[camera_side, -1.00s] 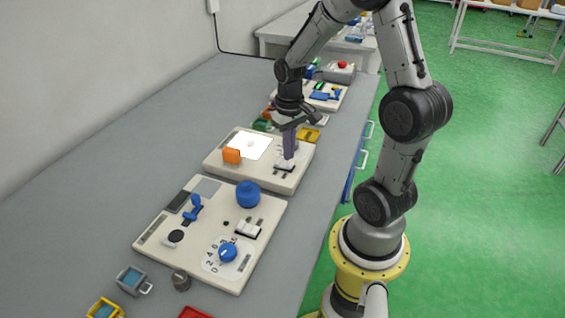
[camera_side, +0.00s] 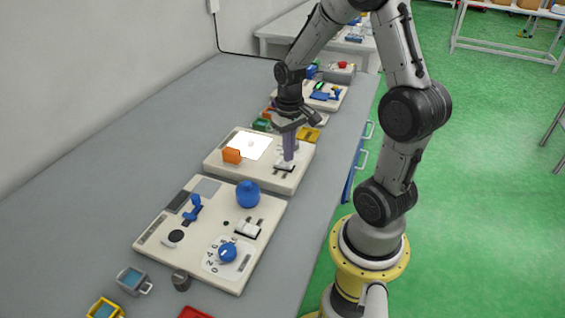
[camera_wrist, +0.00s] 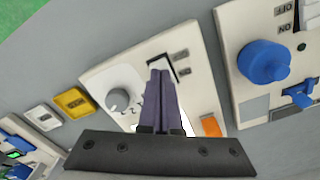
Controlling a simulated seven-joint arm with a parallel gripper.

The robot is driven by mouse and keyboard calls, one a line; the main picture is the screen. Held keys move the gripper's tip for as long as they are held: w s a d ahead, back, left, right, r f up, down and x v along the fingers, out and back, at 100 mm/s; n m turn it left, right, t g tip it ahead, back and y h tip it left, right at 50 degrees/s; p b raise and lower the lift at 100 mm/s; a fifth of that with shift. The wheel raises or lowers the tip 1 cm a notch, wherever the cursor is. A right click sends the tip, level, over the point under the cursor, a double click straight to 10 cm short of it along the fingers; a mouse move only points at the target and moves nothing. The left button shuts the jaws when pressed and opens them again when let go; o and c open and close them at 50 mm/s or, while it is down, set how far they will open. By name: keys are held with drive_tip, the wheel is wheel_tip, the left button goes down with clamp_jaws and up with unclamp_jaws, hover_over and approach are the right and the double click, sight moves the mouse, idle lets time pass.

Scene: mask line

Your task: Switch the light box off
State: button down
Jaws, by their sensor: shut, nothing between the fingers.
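The light box (camera_side: 214,163) is a cream slab in the middle of the bench, with a bright white panel (camera_side: 256,143) on top. A black-and-white switch (camera_side: 283,167) sits near its right front edge. My gripper (camera_side: 289,158) is shut and empty, its purple fingers pointing down at the switch. In the wrist view the shut fingertips (camera_wrist: 160,66) overlap the switch's dark frame and hide much of it; I cannot tell whether they touch. A grey-white knob (camera_wrist: 124,104) lies beside it. The panel is mostly hidden there behind the fingers and the gripper's dark bar.
An orange block (camera_side: 231,155) stands at the light box's left edge. A nearer board (camera_side: 150,240) carries a blue knob (camera_side: 248,195), a blue lever (camera_side: 193,208) and a dial. More boards stand beyond my gripper. The grey bench (camera_side: 100,170) is clear to the left.

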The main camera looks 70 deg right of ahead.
drive_tip(key=shift+f, duration=0.65)
idle(0.3)
drive_tip(key=shift+r, duration=3.5)
drive_tip(key=a+r+n+t, duration=0.3)
drive_tip(key=a+r, duration=0.5)
drive_tip(key=a, duration=0.1)
drive_tip(key=s+a+r+n+t, duration=0.2)
drive_tip(key=s+a+n, duration=0.1)
drive_tip(key=s+a, duration=0.4)
drive_tip(key=shift+s+a+t, duration=0.25)
drive_tip(key=shift+s+t, duration=0.05)
drive_tip(key=shift+s, duration=0.65)
